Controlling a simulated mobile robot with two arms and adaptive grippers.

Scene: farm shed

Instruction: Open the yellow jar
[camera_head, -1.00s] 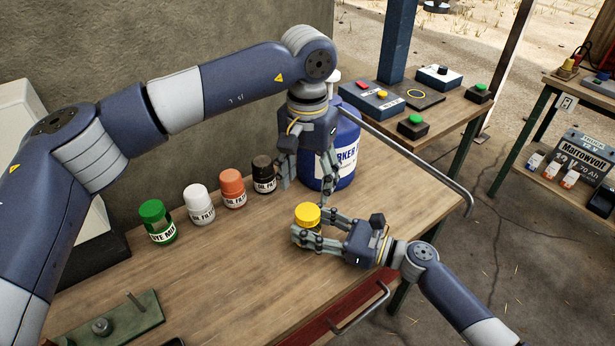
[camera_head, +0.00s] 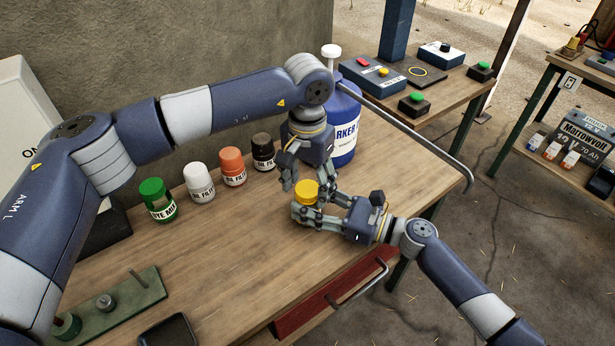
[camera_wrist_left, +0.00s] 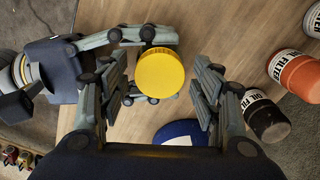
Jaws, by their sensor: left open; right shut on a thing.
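The yellow jar's lid (camera_head: 306,192) shows above the fingers of my right gripper (camera_head: 308,213), near the right part of the workbench. The right gripper is shut on the jar's body, which is mostly hidden by the fingers. My left gripper (camera_head: 306,183) is pointed down, open, just above and behind the lid. In the left wrist view, the round yellow lid (camera_wrist_left: 160,72) lies between the open left fingers (camera_wrist_left: 164,88), nearer their far ends, with gaps on both sides. The lid is on the jar.
Green (camera_head: 157,200), white (camera_head: 199,182), orange (camera_head: 232,167) and black-lidded (camera_head: 263,152) jars stand in a row along the wall side. A large blue bottle (camera_head: 345,125) stands behind my left gripper. The bench's middle (camera_head: 215,255) is clear. A green metal fixture (camera_head: 110,308) lies at front left.

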